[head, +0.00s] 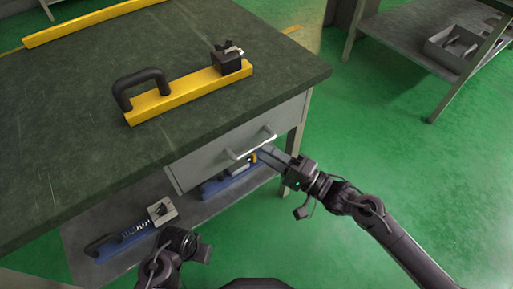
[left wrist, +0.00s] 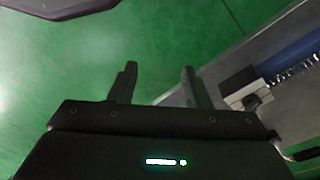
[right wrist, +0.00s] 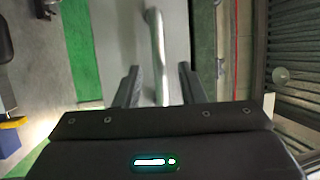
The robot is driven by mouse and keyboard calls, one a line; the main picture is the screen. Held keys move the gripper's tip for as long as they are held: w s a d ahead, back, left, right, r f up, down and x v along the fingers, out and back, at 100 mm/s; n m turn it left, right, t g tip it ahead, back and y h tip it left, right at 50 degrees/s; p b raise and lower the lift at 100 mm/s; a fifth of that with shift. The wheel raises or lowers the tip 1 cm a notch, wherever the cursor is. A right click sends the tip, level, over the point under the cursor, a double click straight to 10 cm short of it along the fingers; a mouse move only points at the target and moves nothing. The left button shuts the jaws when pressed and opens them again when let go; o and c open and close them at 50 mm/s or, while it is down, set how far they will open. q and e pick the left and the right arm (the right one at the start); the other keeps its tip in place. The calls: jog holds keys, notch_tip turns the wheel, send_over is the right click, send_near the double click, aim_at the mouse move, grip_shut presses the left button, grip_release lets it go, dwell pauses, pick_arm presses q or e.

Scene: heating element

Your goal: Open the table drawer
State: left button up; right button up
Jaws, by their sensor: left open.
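The table drawer (head: 205,160) has a grey front under the dark green tabletop, with a pale bar handle (head: 250,144). It looks shut or nearly so; I cannot tell exactly. My right gripper (head: 262,154) is at the right part of the handle. In the right wrist view the handle (right wrist: 157,50) runs between the two spread fingers (right wrist: 158,85), with a gap on each side. My left gripper (left wrist: 158,85) is open and empty, low in front of the table, with green floor beyond its fingers.
The tabletop (head: 60,130) carries a yellow bar with a black handle (head: 140,82) and another yellow bar (head: 90,22). Blue tools (head: 125,242) lie on the lower shelf. The green floor (head: 380,130) right of the table is free. A grey bench (head: 410,30) stands at the back right.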

aim_at(256, 145)
jog(key=shift+x, duration=2.2)
jog(key=shift+f, duration=0.1)
grip_shut()
